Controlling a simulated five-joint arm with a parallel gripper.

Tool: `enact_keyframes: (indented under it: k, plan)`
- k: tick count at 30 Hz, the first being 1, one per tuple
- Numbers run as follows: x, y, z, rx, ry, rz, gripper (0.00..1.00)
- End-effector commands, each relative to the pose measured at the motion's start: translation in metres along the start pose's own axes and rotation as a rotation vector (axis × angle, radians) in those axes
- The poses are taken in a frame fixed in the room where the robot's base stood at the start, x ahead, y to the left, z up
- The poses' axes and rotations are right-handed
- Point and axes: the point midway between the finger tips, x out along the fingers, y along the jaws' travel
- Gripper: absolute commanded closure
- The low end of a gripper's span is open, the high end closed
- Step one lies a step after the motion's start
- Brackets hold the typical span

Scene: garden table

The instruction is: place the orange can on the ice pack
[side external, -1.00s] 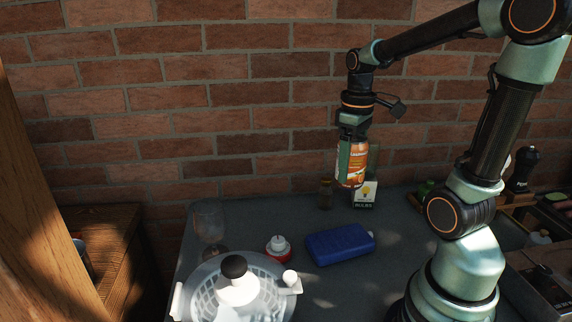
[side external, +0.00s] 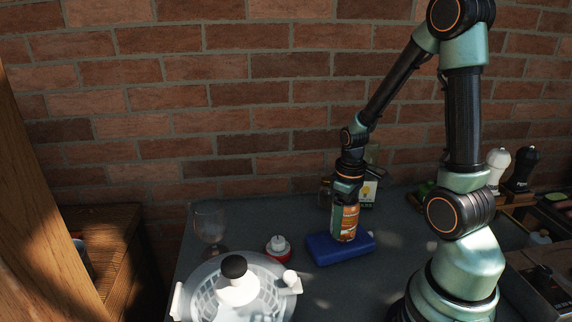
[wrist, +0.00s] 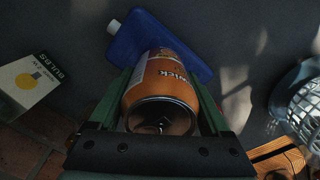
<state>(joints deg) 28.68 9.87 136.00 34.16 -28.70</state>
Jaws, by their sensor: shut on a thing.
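The orange can (side external: 345,224) is upright between the jaws of my gripper (side external: 346,203), which is shut on it. The can also shows in the wrist view (wrist: 161,85). The blue ice pack (side external: 322,252) lies flat on the grey table, directly under the can. In the wrist view the ice pack (wrist: 137,38) shows beyond the can. The can's base is at or very near the pack's upper face; I cannot tell for certain whether they touch.
A white bulb box (side external: 368,193) stands behind the gripper. A red-and-white bottle (side external: 279,248), a salad spinner (side external: 240,287) and a clear wine glass (side external: 209,227) are to the left. A brick wall (side external: 220,120) closes the back.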

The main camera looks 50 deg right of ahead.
Motion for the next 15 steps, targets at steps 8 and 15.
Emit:
enact_keyframes:
  k: [8,15]
  plan:
    - [0.0015,0.0003,-0.0006,0.0,0.002,0.001,1.0]
    - [0.0047,0.0001,-0.0002,0.0,0.0,0.0,0.0]
